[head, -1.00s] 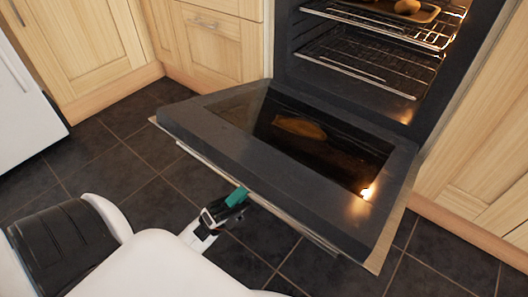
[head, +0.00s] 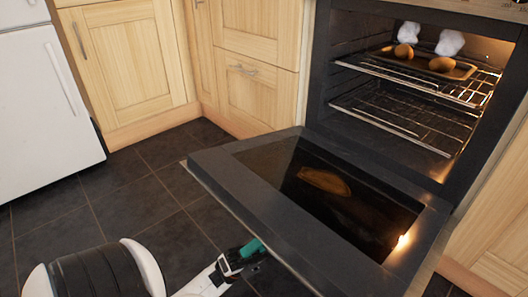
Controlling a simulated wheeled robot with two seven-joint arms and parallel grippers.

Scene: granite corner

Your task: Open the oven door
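The oven door (head: 238,165) hangs folded down, wide open and close to level, with its inner glass facing up. The oven cavity (head: 345,95) behind it is lit and open to view. One of my grippers (head: 254,248), with a teal part, is at the door's front edge, at the lower middle of the head view. Its fingertips are partly hidden by the door edge, so I cannot tell whether it is open, shut or touching the handle. The arm comes in from the lower left, which makes it my left one. My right gripper is not in view.
A tray (head: 467,72) with brown food pieces and white items sits on the upper oven rack (head: 395,76); a lower rack (head: 400,122) is empty. Wooden cabinets (head: 130,60) and a white appliance (head: 40,105) stand left. Dark tiled floor (head: 120,205) is free at left.

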